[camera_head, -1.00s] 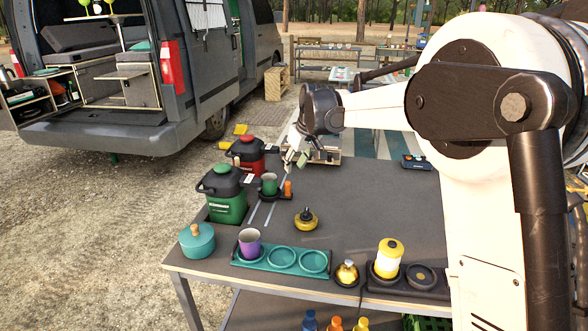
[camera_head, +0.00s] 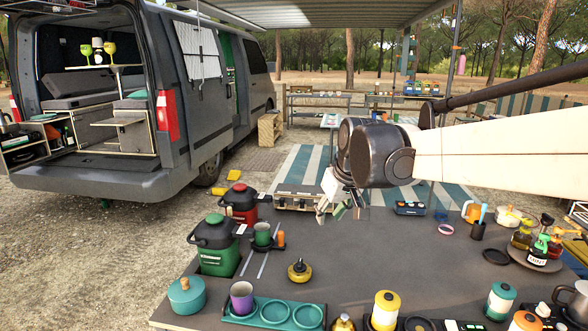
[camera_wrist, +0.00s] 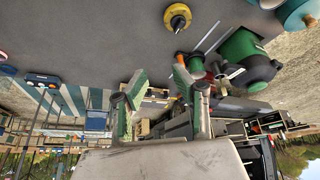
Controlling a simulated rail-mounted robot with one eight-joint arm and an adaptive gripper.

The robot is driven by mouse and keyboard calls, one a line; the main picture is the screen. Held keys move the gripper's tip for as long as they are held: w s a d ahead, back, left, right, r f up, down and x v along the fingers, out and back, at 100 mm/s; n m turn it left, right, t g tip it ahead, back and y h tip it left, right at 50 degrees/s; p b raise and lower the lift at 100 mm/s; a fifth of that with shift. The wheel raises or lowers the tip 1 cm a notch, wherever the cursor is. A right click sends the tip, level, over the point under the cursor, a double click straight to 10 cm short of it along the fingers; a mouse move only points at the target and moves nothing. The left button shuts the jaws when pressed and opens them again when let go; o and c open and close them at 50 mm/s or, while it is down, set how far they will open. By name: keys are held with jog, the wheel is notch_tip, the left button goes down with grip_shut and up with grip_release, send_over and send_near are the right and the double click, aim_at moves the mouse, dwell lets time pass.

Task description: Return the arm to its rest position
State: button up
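My gripper (camera_head: 338,210) hangs from my arm above the far part of the grey table (camera_head: 360,255), apart from the things on it. In the wrist view its two green-padded fingers (camera_wrist: 160,82) stand apart with no held object between them. The gripper is open and empty. The wrist view looks across the table upside down, with the yellow-topped round item (camera_wrist: 177,17) at the top.
Green (camera_head: 218,255) and red (camera_head: 242,203) jugs, a teal pot (camera_head: 186,296) and a purple cup (camera_head: 242,298) in a teal tray (camera_head: 275,313) stand at left. Bottles and a dark plate (camera_head: 522,258) crowd the right. The van (camera_head: 100,185) is behind left.

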jog(key=s+d+f+m, duration=0.1)
jog(key=s+d+f, duration=0.1)
jog(key=s, duration=0.7)
jog(key=s+d+f+m+t+h, duration=0.1)
jog(key=s+d, duration=0.4)
jog(key=s, duration=0.5)
jog(key=s+d+f+m+t, duration=0.1)
jog(key=s+d+f, duration=0.3)
jog(key=s, duration=0.6)
jog(key=shift+d+m+h+p, duration=0.15)
jog(key=shift+m+h+p, duration=0.2)
jog(key=shift+m, duration=0.45)
